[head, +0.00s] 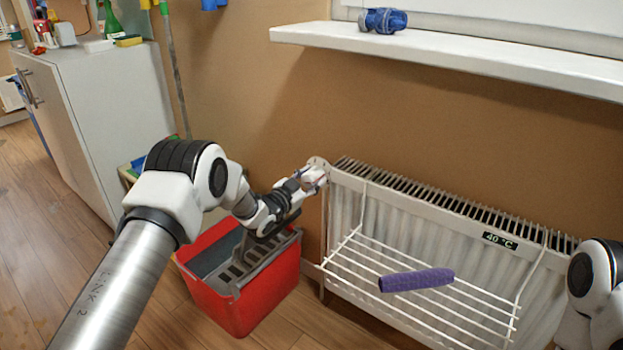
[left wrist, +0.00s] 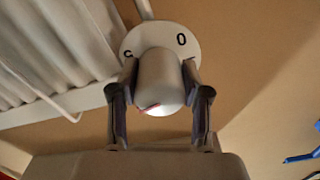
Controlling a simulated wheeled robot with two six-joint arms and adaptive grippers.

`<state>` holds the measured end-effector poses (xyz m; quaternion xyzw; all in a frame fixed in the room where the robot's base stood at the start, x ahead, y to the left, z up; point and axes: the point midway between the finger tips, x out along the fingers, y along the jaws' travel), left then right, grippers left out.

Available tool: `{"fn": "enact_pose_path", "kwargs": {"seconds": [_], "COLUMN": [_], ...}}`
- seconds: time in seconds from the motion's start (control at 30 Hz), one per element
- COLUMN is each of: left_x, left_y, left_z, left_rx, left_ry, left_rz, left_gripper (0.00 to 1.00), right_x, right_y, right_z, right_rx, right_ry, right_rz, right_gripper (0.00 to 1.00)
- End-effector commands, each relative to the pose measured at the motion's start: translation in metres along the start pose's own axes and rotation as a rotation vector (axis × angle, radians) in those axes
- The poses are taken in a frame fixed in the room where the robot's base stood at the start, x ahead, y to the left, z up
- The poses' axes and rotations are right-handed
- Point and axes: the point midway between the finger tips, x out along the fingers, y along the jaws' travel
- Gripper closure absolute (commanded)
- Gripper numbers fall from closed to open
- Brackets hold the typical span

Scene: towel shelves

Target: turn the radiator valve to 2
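The radiator valve is a white round knob (left wrist: 158,85) in front of a white dial plate (left wrist: 181,27). A black 0 shows at the plate's upper right; a second figure at left is partly hidden behind the knob. A small red mark sits low on the knob's end. My left gripper (head: 312,181) is at the valve on the radiator's left end. In the left wrist view its two fingers lie against both sides of the knob, seemingly closed on it. The figure 2 is not visible. My right gripper is out of view.
The white radiator (head: 440,205) carries a 40 °C display (head: 500,241) and a wire rack (head: 348,262) with a purple rolled towel (head: 416,280). A red bucket (head: 240,309) stands below my left arm. A windowsill (head: 470,56) juts out above. A cabinet (head: 112,110) stands left.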

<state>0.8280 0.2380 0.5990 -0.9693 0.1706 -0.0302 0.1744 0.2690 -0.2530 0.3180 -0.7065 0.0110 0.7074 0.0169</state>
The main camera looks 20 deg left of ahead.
Motion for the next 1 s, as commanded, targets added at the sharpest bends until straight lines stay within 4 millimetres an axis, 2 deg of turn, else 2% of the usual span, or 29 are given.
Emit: {"fn": "enact_pose_path", "kwargs": {"seconds": [0.07,0.53,0.77,1.0], "left_x": [0.0,0.0,0.0,0.0], "left_y": [0.0,0.0,0.0,0.001], "left_z": [0.0,-0.001,-0.002,-0.003], "left_rx": [0.001,-0.059,-0.198,-0.412], "left_ry": [0.0,0.0,-0.001,0.0], "left_rz": [0.0,0.0,0.0,0.001], "left_gripper": [0.88,0.89,0.89,0.89], "right_x": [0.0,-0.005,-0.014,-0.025], "right_y": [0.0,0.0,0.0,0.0], "right_z": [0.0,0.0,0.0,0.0], "right_rx": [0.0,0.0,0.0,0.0], "right_ry": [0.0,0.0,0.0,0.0], "right_rz": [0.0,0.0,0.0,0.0], "right_gripper": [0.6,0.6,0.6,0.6]}}
